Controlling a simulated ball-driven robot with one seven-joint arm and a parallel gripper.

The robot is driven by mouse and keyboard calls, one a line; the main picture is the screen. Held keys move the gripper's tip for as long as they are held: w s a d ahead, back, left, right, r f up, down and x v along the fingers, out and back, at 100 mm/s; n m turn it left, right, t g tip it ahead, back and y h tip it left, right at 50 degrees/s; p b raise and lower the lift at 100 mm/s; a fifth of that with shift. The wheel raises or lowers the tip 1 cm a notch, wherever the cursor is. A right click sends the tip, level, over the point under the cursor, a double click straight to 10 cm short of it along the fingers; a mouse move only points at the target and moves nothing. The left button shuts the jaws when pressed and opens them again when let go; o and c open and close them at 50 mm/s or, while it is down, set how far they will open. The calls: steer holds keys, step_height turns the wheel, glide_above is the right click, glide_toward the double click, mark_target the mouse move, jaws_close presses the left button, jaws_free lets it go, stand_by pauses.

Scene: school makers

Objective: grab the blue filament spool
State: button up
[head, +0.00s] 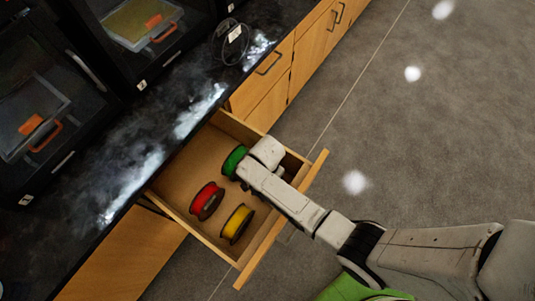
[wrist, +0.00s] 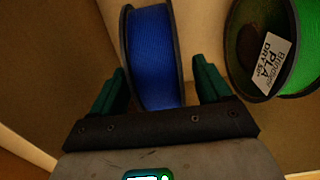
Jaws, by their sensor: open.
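The blue filament spool (wrist: 154,60) stands on its edge inside the drawer in the wrist view, with dark side flanges. My gripper (wrist: 158,85) is open, with one green-tipped finger on either side of the spool. The spool's lower part in the picture reaches down to my palm; I cannot tell whether the fingers touch it. In the head view my arm hides the blue spool, and my gripper's fingers are hidden too, over the drawer's far right part.
The open wooden drawer (head: 170,188) also holds a green spool (head: 234,160), a red spool (head: 207,200) and a yellow spool (head: 237,223). The green spool (wrist: 303,50) is close on the right in the wrist view. A black counter (head: 130,165) with printers borders the drawer.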

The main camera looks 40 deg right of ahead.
steer(key=shift+f, duration=0.7)
steer(key=shift+c, duration=0.2)
steer(key=c, duration=1.3)
steer(key=shift+o, duration=0.2)
steer(key=shift+r, duration=0.15)
